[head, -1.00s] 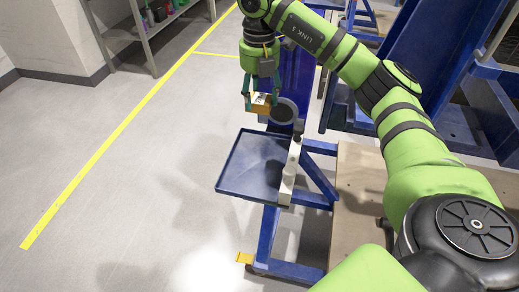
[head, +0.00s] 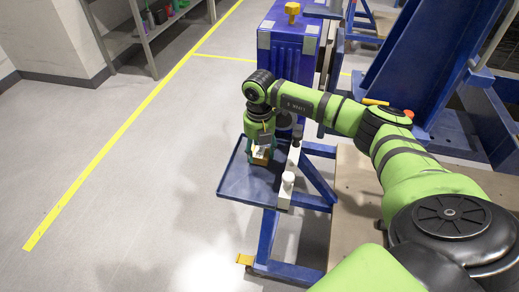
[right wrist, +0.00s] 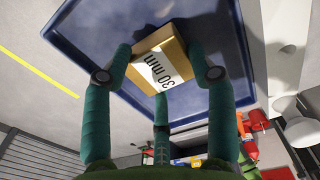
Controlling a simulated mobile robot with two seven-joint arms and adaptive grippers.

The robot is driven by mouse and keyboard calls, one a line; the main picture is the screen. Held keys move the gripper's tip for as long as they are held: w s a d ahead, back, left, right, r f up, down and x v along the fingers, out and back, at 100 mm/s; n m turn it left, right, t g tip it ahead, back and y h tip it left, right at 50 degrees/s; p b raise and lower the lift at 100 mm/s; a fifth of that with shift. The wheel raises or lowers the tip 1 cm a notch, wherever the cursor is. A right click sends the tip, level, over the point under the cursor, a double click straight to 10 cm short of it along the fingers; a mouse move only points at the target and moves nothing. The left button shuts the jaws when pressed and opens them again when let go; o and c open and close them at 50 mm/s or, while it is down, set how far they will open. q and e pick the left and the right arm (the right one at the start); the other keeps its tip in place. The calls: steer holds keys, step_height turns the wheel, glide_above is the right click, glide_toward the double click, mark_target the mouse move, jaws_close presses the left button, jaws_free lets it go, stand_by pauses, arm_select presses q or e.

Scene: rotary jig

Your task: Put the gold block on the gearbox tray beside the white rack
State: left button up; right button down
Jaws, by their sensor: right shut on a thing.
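The gold block (head: 261,156) has a white label reading 30 mm, which shows in the right wrist view (right wrist: 160,70). My right gripper (head: 259,150) is shut on it, with green fingers on both sides. The block is over the blue gearbox tray (head: 235,187), left of the white rack (head: 287,187). I cannot tell whether the block touches the tray. In the right wrist view the tray (right wrist: 240,90) spreads out behind the block. My right arm partly covers the rack's far end in the head view. My left gripper is not in view.
A blue cabinet (head: 287,50) with a gold knob (head: 292,9) stands beyond the tray. The tray's blue stand (head: 266,238) continues below it. Open grey floor with a yellow line (head: 120,130) lies to the left. A shelf (head: 150,35) is at the back left.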

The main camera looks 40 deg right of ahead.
mark_target(259, 152)
steer(key=shift+w+f, duration=0.1)
steer(key=shift+f, duration=0.25)
steer(key=shift+c, duration=1.9)
jaws_free()
steer(key=shift+f, duration=0.15)
step_height(259, 152, up, 12)
steer(key=b, duration=0.1)
steer(key=shift+b, duration=0.35)
